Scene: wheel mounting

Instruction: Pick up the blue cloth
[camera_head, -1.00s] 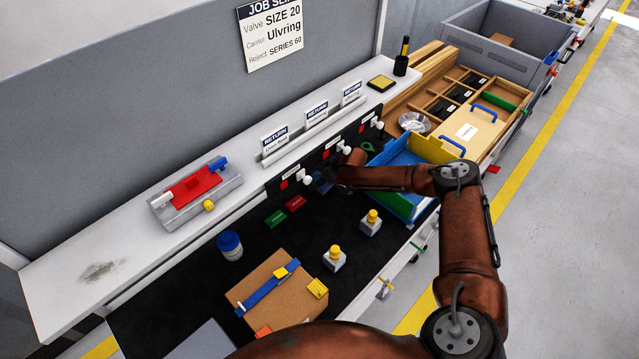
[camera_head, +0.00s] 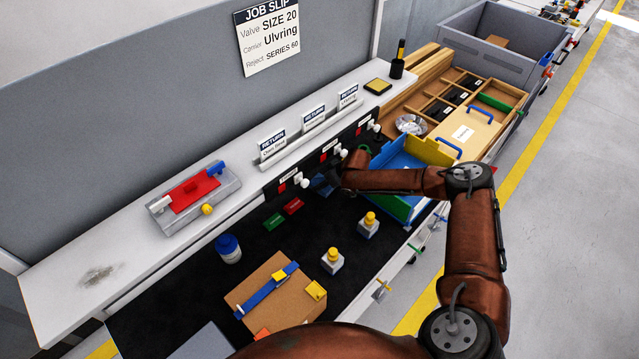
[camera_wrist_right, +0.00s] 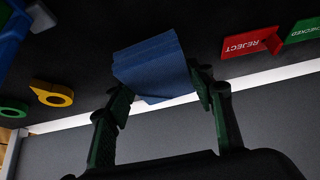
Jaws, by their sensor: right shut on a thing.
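The blue cloth (camera_wrist_right: 155,68) is a folded, block-like piece in the right wrist view, held between the two fingers of my right gripper (camera_wrist_right: 160,88). The dark mat is behind it. In the head view a dark blue bit of the cloth (camera_head: 321,186) shows beside my right gripper (camera_head: 334,180), near the back edge of the black mat, below the row of hooks. My gripper and wrist hide part of that spot. Whether the cloth is clear of the mat is hard to tell. My left gripper is not in view.
Red and green tags (camera_head: 293,206) lie left of the gripper. A blue-walled bin (camera_head: 407,160) stands close on the right, under my forearm. Yellow-topped blocks (camera_head: 368,225), a cardboard box (camera_head: 262,295) and a blue-lidded jar (camera_head: 229,248) stand on the mat (camera_head: 190,285).

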